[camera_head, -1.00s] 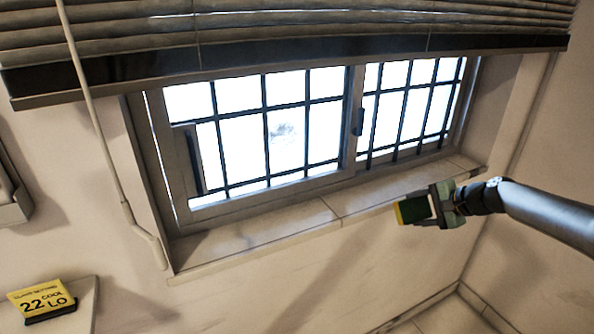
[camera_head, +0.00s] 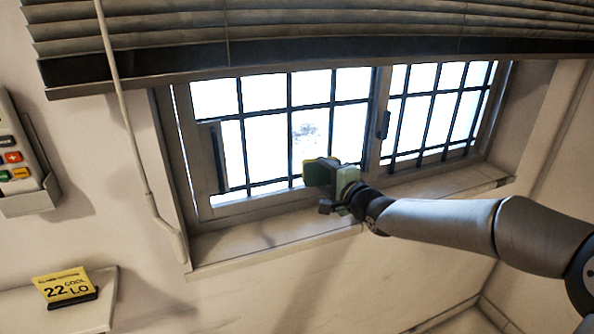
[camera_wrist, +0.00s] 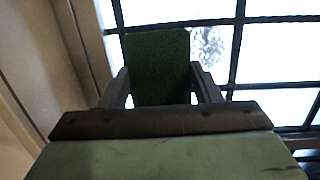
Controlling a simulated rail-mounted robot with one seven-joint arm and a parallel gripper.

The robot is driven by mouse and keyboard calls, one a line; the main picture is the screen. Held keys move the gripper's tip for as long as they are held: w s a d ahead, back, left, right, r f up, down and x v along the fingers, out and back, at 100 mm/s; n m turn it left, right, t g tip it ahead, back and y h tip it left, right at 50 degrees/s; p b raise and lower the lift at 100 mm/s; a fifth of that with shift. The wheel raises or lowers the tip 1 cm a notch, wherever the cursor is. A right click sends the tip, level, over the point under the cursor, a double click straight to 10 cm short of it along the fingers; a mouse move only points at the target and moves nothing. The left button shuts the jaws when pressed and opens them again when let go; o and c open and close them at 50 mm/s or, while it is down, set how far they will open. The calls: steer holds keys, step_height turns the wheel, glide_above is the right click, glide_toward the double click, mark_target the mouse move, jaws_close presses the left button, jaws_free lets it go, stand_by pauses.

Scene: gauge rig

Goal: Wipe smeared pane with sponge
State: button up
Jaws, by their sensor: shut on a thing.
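The smeared pane (camera_head: 268,135) is in the left half of the window. A grey smear (camera_head: 308,131) shows on it, and the smear also shows in the wrist view (camera_wrist: 208,47), just right of the sponge. My gripper (camera_head: 325,180) is shut on the sponge (camera_wrist: 157,62), which has a dark green face and a yellow edge. In the head view the sponge is in front of the lower part of the window, below the smear. I cannot tell whether it touches the glass. In the wrist view it stands upright between the two fingers.
Dark bars cross the window. A rolled-up blind (camera_head: 300,50) hangs above it, with a pale wand (camera_head: 125,110) down the left side. The sill (camera_head: 250,240) is bare. A remote in a holder (camera_head: 22,165) and a yellow card (camera_head: 65,286) on a shelf are at left.

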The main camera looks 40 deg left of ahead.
steer(key=s+a+r+n+g+y, duration=0.2)
steer(key=s+a+r, duration=0.15)
steer(key=s, duration=0.25)
steer(key=w+x, duration=0.1)
steer(key=x, duration=0.5)
steer(key=shift+w, duration=0.25)
steer(key=shift+w+a+p, duration=0.45)
steer(key=shift+a+p, duration=0.25)
steer(key=shift+p, duration=0.3)
